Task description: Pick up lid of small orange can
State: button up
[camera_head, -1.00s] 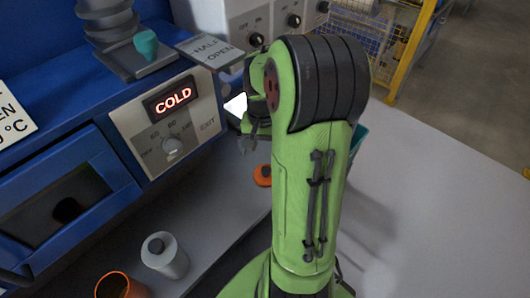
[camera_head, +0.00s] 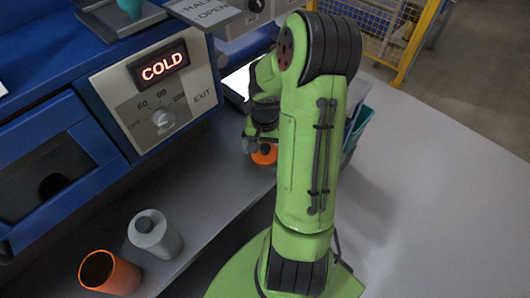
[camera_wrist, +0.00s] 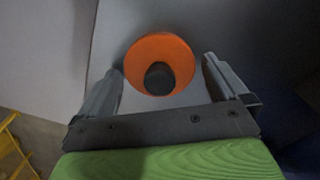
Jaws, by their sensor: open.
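The orange lid (camera_wrist: 160,52), a round disc with a black knob (camera_wrist: 159,77), lies on the grey bench top. In the wrist view it sits between the two fingers of my open gripper (camera_wrist: 163,78), toward the tips, with the fingers apart from it on both sides. In the head view the lid (camera_head: 264,154) shows just below my gripper, partly hidden by my arm. The open orange can (camera_head: 109,272) stands lidless at the lower left of the head view.
The blue machine with a COLD display (camera_head: 158,66) rises behind the bench (camera_head: 206,209). Teal-edged containers (camera_head: 358,118) stand behind my arm. A yellow fence (camera_head: 377,30) is at the back.

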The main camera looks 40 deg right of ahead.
jog(key=shift+r, duration=0.15)
jog(key=c, duration=0.8)
